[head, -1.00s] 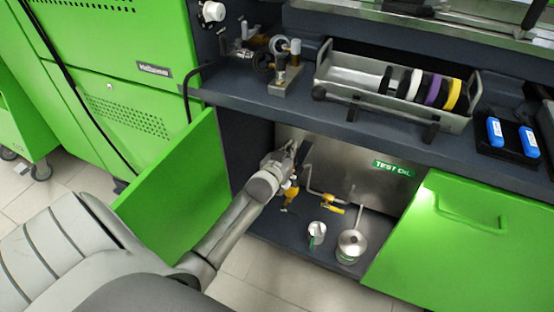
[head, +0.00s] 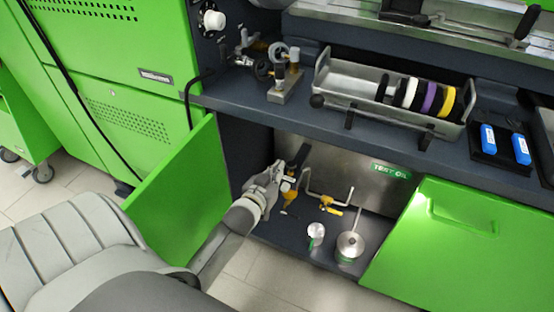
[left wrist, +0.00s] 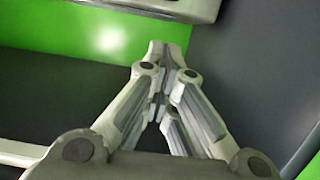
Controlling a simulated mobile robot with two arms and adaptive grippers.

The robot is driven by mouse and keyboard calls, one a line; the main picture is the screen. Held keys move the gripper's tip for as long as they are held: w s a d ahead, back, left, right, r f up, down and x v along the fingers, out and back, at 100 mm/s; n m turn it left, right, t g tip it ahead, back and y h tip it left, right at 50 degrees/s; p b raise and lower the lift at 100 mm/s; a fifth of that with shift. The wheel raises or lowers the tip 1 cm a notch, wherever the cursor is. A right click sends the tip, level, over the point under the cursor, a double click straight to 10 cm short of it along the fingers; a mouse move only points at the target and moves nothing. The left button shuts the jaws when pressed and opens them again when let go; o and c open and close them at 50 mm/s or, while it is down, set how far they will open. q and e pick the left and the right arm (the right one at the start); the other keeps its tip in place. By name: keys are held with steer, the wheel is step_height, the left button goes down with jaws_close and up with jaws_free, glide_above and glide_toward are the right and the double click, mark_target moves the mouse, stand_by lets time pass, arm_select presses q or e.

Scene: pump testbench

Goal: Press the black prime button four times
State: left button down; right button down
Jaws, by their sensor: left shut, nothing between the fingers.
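A small black part (head: 300,155) shows against the metal tank at the left of the open cabinet. It is the only black piece there, but I cannot make out clearly whether it is the prime button. My left gripper (head: 277,166) is just left of it, shut and empty, and seems apart from it. In the left wrist view the fingertips (left wrist: 162,50) are together with nothing between them. No button can be made out in that view. My right gripper is not in view.
Yellow-handled valves (head: 333,210) and pipes sit below and right of the gripper. A small can (head: 315,232) and a metal can with a spout (head: 349,246) stand on the cabinet floor. The open green door (head: 180,190) is left of my arm; the worktop (head: 390,150) overhangs the cabinet.

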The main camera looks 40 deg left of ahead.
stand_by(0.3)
